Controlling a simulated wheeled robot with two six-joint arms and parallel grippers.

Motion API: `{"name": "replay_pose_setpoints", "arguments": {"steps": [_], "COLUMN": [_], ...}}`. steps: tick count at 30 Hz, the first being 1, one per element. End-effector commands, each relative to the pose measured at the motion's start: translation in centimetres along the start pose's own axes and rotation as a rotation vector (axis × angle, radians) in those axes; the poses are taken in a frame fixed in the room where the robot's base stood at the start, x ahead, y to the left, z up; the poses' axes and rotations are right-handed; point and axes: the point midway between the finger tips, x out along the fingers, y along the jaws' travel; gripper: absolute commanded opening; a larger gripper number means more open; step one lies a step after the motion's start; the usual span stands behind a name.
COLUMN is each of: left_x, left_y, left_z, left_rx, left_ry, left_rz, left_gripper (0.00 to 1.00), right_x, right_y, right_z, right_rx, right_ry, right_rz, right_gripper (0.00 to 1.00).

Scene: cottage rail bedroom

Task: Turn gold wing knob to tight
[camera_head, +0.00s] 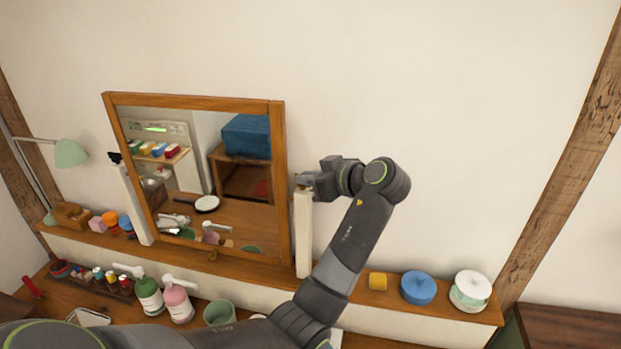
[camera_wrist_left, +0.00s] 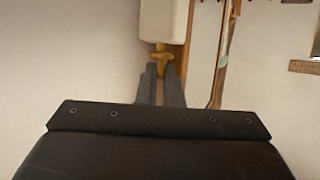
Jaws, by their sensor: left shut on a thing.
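The gold wing knob (camera_wrist_left: 161,57) shows in the left wrist view against the end of a pale post (camera_wrist_left: 165,20). My left gripper (camera_wrist_left: 160,70) is shut on the knob, with one finger on each side of its lower part. In the head view this gripper (camera_head: 305,181) is at the top of the pale post (camera_head: 303,235) at the mirror's right side, and the knob is mostly hidden there. The wood-framed mirror (camera_head: 278,180) stands tilted between two pale posts. My right gripper is not in view.
A dark piece (camera_head: 114,157) sits atop the left post (camera_head: 132,205). The shelf holds a yellow block (camera_head: 377,281), a blue round box (camera_head: 418,288) and a white-green tin (camera_head: 470,290) at right. Green (camera_head: 149,297) and pink (camera_head: 178,304) bottles stand below. The wall at upper right is clear.

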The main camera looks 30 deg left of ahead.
Motion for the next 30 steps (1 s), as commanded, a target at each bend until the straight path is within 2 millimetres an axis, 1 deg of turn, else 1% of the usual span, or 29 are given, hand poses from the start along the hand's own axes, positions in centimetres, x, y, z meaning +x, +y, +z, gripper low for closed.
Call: {"name": "replay_pose_setpoints", "arguments": {"steps": [5,11,24,30], "left_x": [0.1,0.1,0.5,0.9], "left_y": [-0.5,-0.8,-1.6,-1.8], "left_z": [-0.1,-0.4,-0.8,-0.8], "left_rx": [0.057,0.132,0.297,0.369], "left_ry": [0.002,0.004,0.007,0.009], "left_rz": [0.149,0.324,0.707,0.879], "left_gripper": [0.0,0.0,0.0,0.0], "right_x": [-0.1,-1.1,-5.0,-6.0], "right_y": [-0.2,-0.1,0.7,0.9], "right_z": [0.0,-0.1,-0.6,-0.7], "right_rx": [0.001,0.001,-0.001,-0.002], "right_ry": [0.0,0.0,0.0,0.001], "right_rz": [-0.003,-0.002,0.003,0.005], "right_gripper": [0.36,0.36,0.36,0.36]}}
